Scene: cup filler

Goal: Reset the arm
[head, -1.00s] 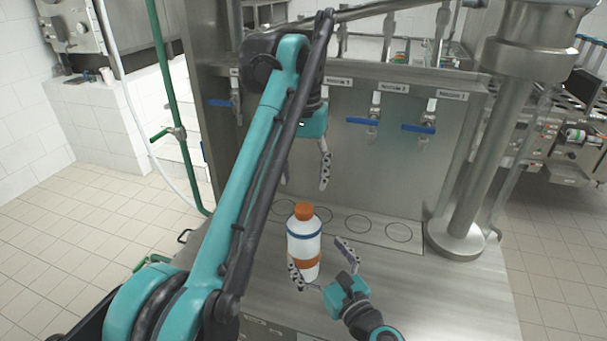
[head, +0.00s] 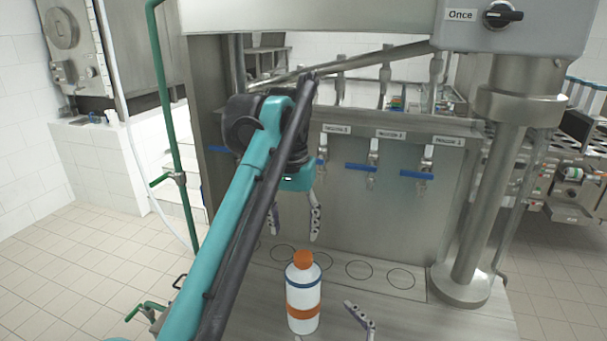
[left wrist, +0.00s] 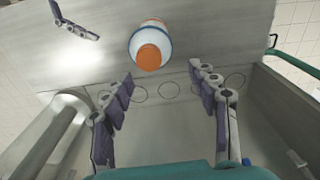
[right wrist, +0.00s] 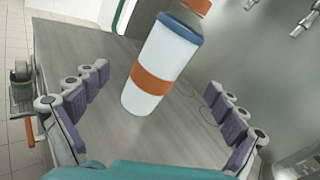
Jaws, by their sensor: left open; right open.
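A white bottle (head: 303,292) with an orange cap, blue ring and orange band stands upright on the steel counter. My left gripper (head: 295,228) is open and empty behind and above it, before the tap panel. In the left wrist view the bottle (left wrist: 148,42) shows from above, beyond the open left fingers (left wrist: 161,76). My right gripper (right wrist: 158,82) is open; the bottle (right wrist: 160,66) shows between and beyond its fingers. One right finger (head: 361,320) shows right of the bottle in the head view, apart from it; the rest is out of frame.
Several blue-handled taps (head: 372,168) line the steel panel above a strip with marked circles (head: 360,269). A thick steel post (head: 480,200) stands at the right, under a box with a knob (head: 503,15). A green pipe (head: 175,120) rises at the left.

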